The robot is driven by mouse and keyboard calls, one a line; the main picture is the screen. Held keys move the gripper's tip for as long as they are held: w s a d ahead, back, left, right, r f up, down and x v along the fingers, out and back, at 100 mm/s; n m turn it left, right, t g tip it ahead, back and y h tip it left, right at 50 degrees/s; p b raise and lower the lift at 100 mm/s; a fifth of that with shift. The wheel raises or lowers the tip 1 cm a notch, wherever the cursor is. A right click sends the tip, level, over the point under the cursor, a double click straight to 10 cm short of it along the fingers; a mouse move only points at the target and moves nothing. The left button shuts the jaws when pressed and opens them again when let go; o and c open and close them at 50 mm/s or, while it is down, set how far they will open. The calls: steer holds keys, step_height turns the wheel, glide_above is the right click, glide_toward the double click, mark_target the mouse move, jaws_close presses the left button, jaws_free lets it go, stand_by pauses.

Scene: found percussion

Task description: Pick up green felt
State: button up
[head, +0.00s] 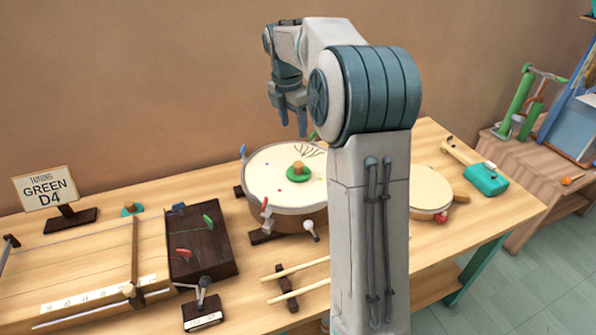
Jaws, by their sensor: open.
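A round green piece (289,176) with a wooden knob lies on the pale skin of the large drum (262,191); it looks like the green felt. My gripper (292,128) hangs above the back of the drum with its fingers pointing down. It is open and empty, apart from the green piece. My arm hides the drum's right side.
A second, smaller drum (430,187) stands right of my arm, near a teal block (486,179). A dark wooden block (202,246) and a stringed board (75,265) lie at left. Wooden sticks (298,268) lie in front. A sign reading "GREEN D4" (46,188) stands back left.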

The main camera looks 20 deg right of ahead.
glide_above(298, 164)
steer(key=shift+n, duration=0.3)
step_height(298, 164, down, 9)
steer(key=shift+w+a+r, duration=0.1)
steer(key=shift+w, duration=0.05)
steer(key=shift+f, duration=2.6)
steer(key=c, duration=1)
